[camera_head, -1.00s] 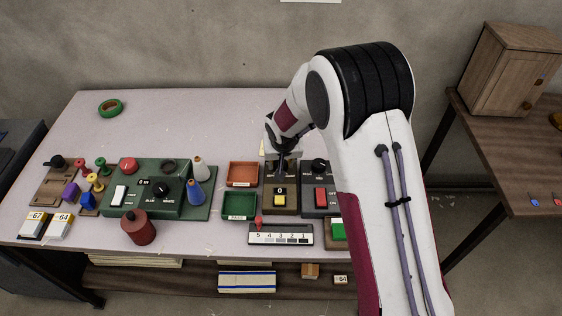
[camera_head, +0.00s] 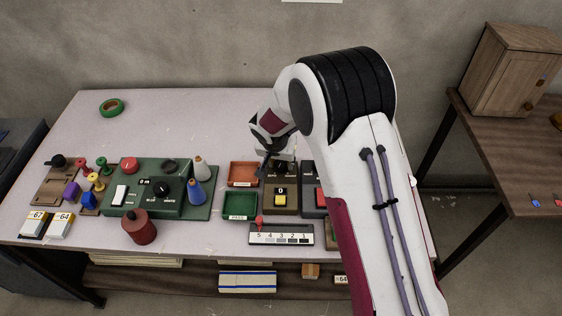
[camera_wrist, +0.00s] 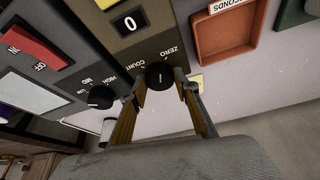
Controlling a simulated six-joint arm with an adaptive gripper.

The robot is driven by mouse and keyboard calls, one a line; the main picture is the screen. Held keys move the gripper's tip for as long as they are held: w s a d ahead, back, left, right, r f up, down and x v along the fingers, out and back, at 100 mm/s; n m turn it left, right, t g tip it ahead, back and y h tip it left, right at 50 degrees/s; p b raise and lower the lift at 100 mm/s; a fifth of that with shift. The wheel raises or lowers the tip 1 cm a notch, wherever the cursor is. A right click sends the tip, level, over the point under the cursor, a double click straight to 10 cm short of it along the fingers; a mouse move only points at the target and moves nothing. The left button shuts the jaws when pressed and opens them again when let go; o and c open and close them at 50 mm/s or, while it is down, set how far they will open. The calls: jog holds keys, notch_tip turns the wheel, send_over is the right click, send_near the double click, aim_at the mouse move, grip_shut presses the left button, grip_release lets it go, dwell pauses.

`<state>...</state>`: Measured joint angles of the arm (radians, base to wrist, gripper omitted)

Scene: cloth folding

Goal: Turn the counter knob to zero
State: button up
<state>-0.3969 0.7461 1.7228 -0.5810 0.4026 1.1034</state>
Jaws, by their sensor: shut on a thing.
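The counter knob (camera_wrist: 160,76) is round and black, on an olive-brown counter box (camera_wrist: 118,24) with the labels COUNT and ZERO beside it. Its pale pointer mark appears to lie between the two labels; the exact setting is hard to tell. The counter window (camera_wrist: 130,22) reads 0. My gripper (camera_wrist: 162,88) has one finger on each side of the knob and is shut on it.
A grey box with a red switch (camera_wrist: 32,44) and a HIGH/MID knob (camera_wrist: 101,97) stands close beside the counter. An orange tray (camera_head: 243,174) and a green tray (camera_head: 239,206) lie to the left. A numbered scale (camera_head: 281,235) lies in front.

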jog(key=shift+a+m+g+h, duration=0.1)
jog(key=shift+m+g+h, duration=0.35)
jog(key=shift+m, duration=1.25)
jog(key=o, duration=1.1)
jog(key=shift+r, duration=0.15)
jog(key=shift+s+a+r+t, duration=0.15)
jog(key=shift+s+r+t, duration=0.1)
jog(key=shift+r, duration=0.3)
jog(key=v, duration=1)
jog(key=shift+a+r, duration=0.2)
jog(key=shift+a, duration=0.05)
